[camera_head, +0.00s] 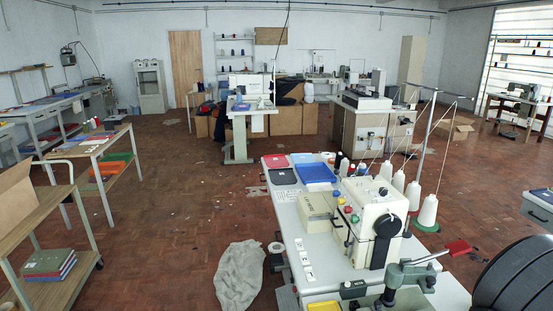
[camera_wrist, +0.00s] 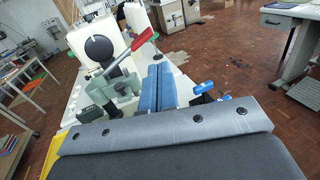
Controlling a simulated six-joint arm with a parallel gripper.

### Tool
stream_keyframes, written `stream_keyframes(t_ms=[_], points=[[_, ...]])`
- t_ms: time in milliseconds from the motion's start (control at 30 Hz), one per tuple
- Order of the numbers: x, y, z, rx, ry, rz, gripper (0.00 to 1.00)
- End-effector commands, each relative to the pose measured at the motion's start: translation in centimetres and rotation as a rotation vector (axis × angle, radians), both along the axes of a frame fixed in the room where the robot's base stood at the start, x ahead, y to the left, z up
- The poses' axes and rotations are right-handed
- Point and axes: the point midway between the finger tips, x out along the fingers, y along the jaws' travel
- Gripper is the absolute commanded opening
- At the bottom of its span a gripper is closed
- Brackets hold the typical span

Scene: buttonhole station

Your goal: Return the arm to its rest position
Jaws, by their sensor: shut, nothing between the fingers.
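My gripper (camera_wrist: 159,70) shows in the wrist view as two blue fingers side by side, shut with nothing between them. They point out over the white worktable, beside a green-grey hand press (camera_wrist: 112,88) with a red-handled lever. I cannot tell whether the fingers touch anything. The same hand press (camera_head: 412,275) stands at the near end of the worktable (camera_head: 325,262) in the head view. The fingers cannot be made out in the head view. No rest position is marked in either view.
A cream buttonhole machine (camera_head: 375,225) stands on the worktable, with thread cones (camera_head: 428,212) to its right. A blue tray (camera_head: 315,174) lies at the far end. A grey cloth (camera_head: 239,275) lies on the floor. A large dark rounded shape (camera_head: 515,278) fills the lower right.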

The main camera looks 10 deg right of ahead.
Motion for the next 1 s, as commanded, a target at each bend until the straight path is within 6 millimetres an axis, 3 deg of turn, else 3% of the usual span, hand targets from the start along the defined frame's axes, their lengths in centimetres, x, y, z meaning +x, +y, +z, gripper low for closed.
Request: stream_keyframes(t_ms=[167, 833, 1000], points=[[1.7, -0.3, 0.0, -0.001, 0.001, 0.004, 0.0], [13.9, -2.9, 0.0, 0.0, -0.001, 0.003, 0.0], [12.1, -2.0, 0.0, 0.001, 0.001, -0.002, 0.0]])
